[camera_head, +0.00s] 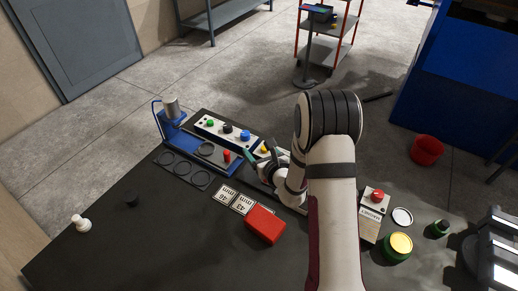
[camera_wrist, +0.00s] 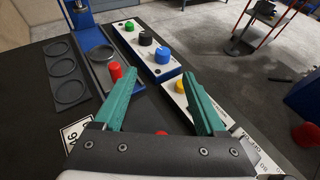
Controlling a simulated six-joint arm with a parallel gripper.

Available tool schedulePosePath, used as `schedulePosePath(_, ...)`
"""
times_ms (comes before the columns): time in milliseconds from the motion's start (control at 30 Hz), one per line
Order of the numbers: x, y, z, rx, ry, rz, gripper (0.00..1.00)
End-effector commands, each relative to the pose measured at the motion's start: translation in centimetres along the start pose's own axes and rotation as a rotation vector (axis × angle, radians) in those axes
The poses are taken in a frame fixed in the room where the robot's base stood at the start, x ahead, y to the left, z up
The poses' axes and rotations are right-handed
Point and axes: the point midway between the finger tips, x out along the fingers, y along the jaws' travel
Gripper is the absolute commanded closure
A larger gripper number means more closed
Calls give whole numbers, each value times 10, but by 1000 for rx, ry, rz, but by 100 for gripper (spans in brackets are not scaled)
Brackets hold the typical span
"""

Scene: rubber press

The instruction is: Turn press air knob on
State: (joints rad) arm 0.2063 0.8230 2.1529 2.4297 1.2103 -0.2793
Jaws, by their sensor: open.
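A white control panel (camera_head: 219,131) carries a green control (camera_head: 210,122), a black knob (camera_head: 228,129) and a blue knob (camera_head: 244,135). The same green control (camera_wrist: 129,26), black knob (camera_wrist: 145,38) and blue knob (camera_wrist: 162,55) show in the wrist view. A yellow knob (camera_wrist: 181,87) sits on the adjoining panel, seen between my fingers. I cannot read which knob is labelled press air. My gripper (camera_wrist: 164,78) has teal fingers, open and empty, above the panels' near side. The blue press (camera_head: 171,118) stands left of the panels.
A red-topped post (camera_wrist: 116,70) stands close to my left finger. A black tray with round recesses (camera_wrist: 67,66) lies left. A red block (camera_head: 265,225) and number cards (camera_head: 233,200) lie on the dark table. A red button box (camera_head: 375,198) stands right of my arm.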

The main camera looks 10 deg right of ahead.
Motion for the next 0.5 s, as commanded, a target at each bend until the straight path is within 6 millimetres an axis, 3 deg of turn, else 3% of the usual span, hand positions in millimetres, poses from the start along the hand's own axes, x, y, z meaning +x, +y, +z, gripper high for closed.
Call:
schedulePosePath(67,11,21,19,-118,-42,106,27)
schedulePosePath(167,24,79,56,-505,-157,394,27)
schedulePosePath(233,22,117,70,-889,-250,612,27)
schedulePosePath(300,16,133,69,-1299,-323,796,27)
schedulePosePath(367,14,128,65,-1667,-363,927,27)
schedulePosePath(500,24,69,72,-2436,-335,1129,27)
